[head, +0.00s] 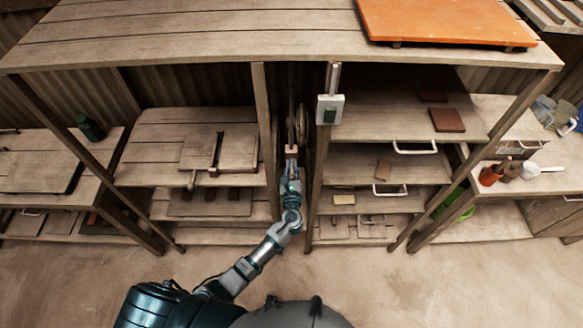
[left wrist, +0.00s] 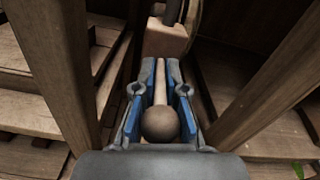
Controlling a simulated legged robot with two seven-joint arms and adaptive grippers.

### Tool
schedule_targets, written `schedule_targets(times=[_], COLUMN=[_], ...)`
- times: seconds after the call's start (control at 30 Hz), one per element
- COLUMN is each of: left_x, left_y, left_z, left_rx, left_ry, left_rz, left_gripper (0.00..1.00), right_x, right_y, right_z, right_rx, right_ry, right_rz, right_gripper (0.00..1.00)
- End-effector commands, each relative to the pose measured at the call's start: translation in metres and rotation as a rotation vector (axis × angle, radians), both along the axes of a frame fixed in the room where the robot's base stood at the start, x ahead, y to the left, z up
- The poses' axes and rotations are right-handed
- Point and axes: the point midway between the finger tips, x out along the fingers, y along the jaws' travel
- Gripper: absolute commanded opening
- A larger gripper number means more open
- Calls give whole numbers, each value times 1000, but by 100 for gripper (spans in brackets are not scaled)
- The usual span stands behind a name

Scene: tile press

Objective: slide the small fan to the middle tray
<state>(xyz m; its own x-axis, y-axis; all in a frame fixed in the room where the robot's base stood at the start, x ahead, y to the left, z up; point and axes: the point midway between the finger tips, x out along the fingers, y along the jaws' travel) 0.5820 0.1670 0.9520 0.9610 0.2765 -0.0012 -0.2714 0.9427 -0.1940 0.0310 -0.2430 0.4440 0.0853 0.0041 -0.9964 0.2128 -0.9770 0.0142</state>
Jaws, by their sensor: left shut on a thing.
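My left gripper (head: 291,160) reaches into the narrow gap between two wooden posts. In the left wrist view its blue-padded fingers (left wrist: 160,100) are shut on a wooden lever handle (left wrist: 160,123) with a round knob at its near end. The handle runs to a wooden block (left wrist: 168,38) beside a wheel (head: 301,122). Trays with pale handles sit at right: upper (head: 400,130), middle (head: 405,176) and lower. A dark brown tile (head: 447,120) lies on the upper tray and a smaller brown tile (head: 384,168) on the middle one. I cannot make out a fan. My right gripper is out of view.
A switch box (head: 330,109) hangs on the right post. Wooden posts stand close on both sides of my left gripper. An orange board (head: 445,20) lies on the top shelf. Red pots (head: 490,174) stand on the right bench. The floor in front is clear.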

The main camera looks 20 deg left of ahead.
Motion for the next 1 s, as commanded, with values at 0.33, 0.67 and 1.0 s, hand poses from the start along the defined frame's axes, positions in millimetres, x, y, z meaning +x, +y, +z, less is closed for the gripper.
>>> schedule_targets(times=[0.33,0.67,1.0], left_x=[1,1,0], left_y=[0,0,0], left_z=[28,27,26], left_rx=[1,-1,-1], left_ry=[-3,-1,0], left_rz=[0,-1,0], left_gripper=[0,0,36], right_x=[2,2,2], right_y=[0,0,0], right_z=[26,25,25], right_rx=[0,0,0], right_ry=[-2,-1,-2], right_rz=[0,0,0], right_gripper=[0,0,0])
